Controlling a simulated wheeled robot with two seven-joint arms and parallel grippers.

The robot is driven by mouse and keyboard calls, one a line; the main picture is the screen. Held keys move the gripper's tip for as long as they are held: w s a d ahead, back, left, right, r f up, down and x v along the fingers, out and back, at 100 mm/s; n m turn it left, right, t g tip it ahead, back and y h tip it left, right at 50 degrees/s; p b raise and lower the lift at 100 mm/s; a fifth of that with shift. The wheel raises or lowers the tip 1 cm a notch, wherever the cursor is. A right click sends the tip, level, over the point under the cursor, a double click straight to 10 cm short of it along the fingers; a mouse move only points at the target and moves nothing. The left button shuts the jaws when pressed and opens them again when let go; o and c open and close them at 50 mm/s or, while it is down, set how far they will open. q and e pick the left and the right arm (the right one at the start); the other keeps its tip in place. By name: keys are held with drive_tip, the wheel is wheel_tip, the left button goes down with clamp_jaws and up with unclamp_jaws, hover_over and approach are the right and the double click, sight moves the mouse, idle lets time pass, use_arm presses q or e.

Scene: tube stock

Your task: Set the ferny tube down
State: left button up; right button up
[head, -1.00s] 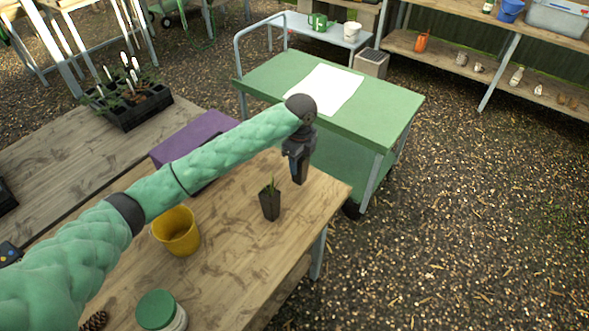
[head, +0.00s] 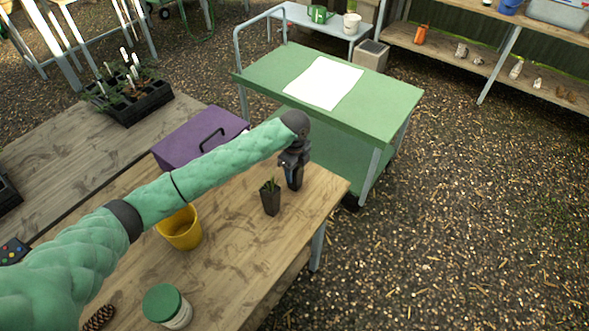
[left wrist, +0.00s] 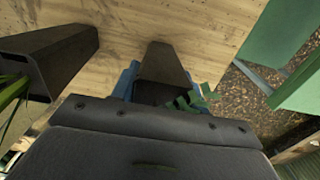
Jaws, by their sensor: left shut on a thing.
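My left gripper (head: 294,176) is shut on a dark tapered tube, the ferny tube (left wrist: 165,68), over the far right corner of the wooden table (head: 235,250). Its blue fingers show on both sides of the tube in the left wrist view. Small green ferny leaves (left wrist: 190,101) stick out beside the tube, partly hidden by the gripper body. The tube's lower end is at or just above the tabletop; I cannot tell if it touches. My right gripper is not in view.
A second dark tube (head: 270,201) with grassy leaves stands close beside the gripper; it also shows in the left wrist view (left wrist: 62,58). A yellow pot (head: 182,232), a green-lidded jar (head: 167,306) and a purple box (head: 190,143) are on the table. A green cart (head: 380,105) stands behind.

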use_arm(q)
drive_tip(key=o, duration=1.1)
drive_tip(key=shift+c, duration=0.2)
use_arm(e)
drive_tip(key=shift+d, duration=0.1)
use_arm(q)
drive_tip(key=shift+r, duration=0.2)
wheel_tip(320, 180, up, 2)
drive_tip(key=shift+r+b, duration=0.1)
drive_tip(key=shift+b, duration=0.7)
wheel_tip(320, 180, up, 8)
drive_tip(key=b, duration=0.3)
drive_tip(key=shift+f, duration=0.2)
drive_tip(key=shift+r, duration=0.95)
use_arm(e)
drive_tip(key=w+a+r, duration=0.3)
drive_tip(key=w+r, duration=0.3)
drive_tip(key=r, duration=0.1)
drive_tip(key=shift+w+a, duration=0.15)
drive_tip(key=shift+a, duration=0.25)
